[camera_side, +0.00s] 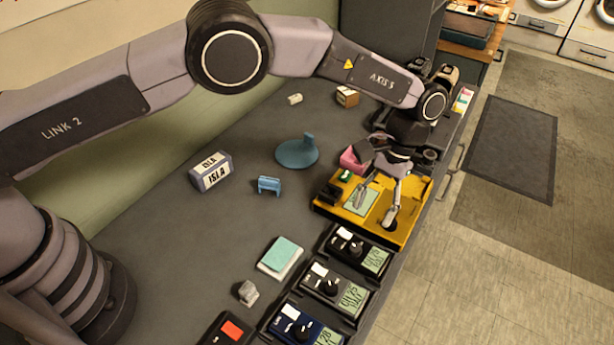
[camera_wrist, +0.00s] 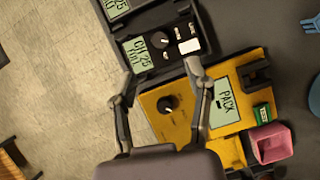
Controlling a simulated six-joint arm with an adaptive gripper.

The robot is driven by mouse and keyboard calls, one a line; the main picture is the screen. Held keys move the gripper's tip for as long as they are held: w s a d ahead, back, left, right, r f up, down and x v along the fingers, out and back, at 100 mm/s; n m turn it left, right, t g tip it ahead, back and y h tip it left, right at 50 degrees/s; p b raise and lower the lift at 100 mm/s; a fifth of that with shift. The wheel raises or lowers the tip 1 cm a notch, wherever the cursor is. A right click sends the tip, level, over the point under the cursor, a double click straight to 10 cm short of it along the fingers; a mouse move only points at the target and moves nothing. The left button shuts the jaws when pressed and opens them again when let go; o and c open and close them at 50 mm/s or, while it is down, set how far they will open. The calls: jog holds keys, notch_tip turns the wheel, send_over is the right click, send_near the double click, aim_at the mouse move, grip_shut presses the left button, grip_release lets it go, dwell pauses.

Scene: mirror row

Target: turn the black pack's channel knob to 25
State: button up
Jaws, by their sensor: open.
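The black pack (camera_side: 343,256) stands in a row at the front edge of the bench. In the wrist view the pack (camera_wrist: 157,20) nearest the yellow unit has a green display (camera_wrist: 143,52) that appears to read CH 25, with smaller text below that I cannot make out. Its dark round knob (camera_wrist: 178,34) sits beside that display, next to a white label. My gripper (camera_side: 376,211) is open and empty above the yellow unit (camera_side: 327,208). In the wrist view my fingers (camera_wrist: 162,70) straddle the yellow unit's knob (camera_wrist: 167,104), apart from the black pack's knob.
A dark grey pack (camera_side: 318,292) and a navy pack (camera_side: 283,328) stand nearer the camera. The yellow unit's display (camera_wrist: 222,103) reads PACK. A pink bin (camera_wrist: 271,143), a blue round stand (camera_side: 297,153) and an ISLA block (camera_side: 211,172) are around. The bench's middle is mostly clear.

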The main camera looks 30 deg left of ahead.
aim_at(356, 247)
jog(key=v, duration=0.4)
jog(key=shift+r, duration=0.1)
jog(key=s+f+n, duration=0.1)
jog(key=f, duration=0.2)
jog(key=s+f+n+h, duration=0.1)
jog(key=s+f+n, duration=0.1)
jog(key=f, duration=0.2)
jog(key=s+a+f+n, duration=0.1)
jog(key=f, duration=0.3)
jog(key=shift+s+h, duration=0.25)
jog(key=shift+h, duration=0.05)
jog(key=shift+c, duration=0.4)
grip_shut()
